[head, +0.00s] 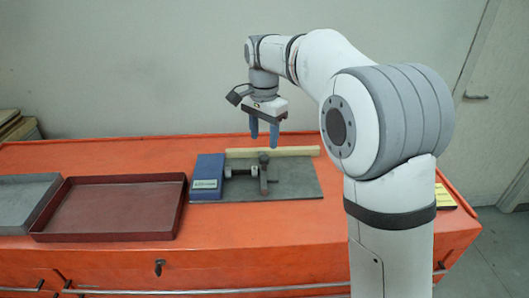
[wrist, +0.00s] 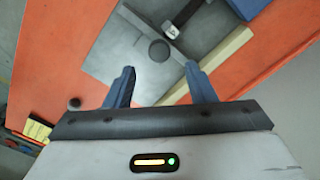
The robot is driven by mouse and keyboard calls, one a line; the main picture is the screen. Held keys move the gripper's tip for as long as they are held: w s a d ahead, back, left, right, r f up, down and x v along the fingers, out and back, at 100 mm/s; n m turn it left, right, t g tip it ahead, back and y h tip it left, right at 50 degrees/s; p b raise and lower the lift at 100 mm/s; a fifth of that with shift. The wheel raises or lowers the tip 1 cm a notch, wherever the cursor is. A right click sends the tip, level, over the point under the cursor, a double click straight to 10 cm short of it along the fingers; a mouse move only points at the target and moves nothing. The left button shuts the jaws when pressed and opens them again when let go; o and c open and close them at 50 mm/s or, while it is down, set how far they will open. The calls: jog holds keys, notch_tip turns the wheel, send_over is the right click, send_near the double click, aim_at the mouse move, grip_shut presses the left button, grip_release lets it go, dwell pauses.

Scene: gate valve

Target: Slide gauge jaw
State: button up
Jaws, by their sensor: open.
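The gauge stands on a grey plate (head: 298,184) on the orange bench. It has a blue block (head: 207,174) with a small display at the left and a dark rod running right to an upright dark jaw (head: 263,178). My gripper (head: 264,137) is open and empty, pointing down above and behind the jaw, apart from it. In the wrist view my open gripper (wrist: 160,72) shows both blue fingers. Beyond them are the grey plate (wrist: 112,48), a dark round knob (wrist: 159,49) and a corner of the blue block (wrist: 247,6).
A pale wooden strip (head: 300,151) lies along the plate's back edge. A dark red tray (head: 110,207) and a grey tray (head: 25,195) sit at the left. A yellow item (head: 445,196) lies at the right. The orange bench (head: 240,235) is bare in front of the plate.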

aim_at(264, 157)
notch_tip(264, 157, down, 6)
jog(key=shift+f, duration=0.15)
dwell(0.3)
grip_shut()
dwell(0.4)
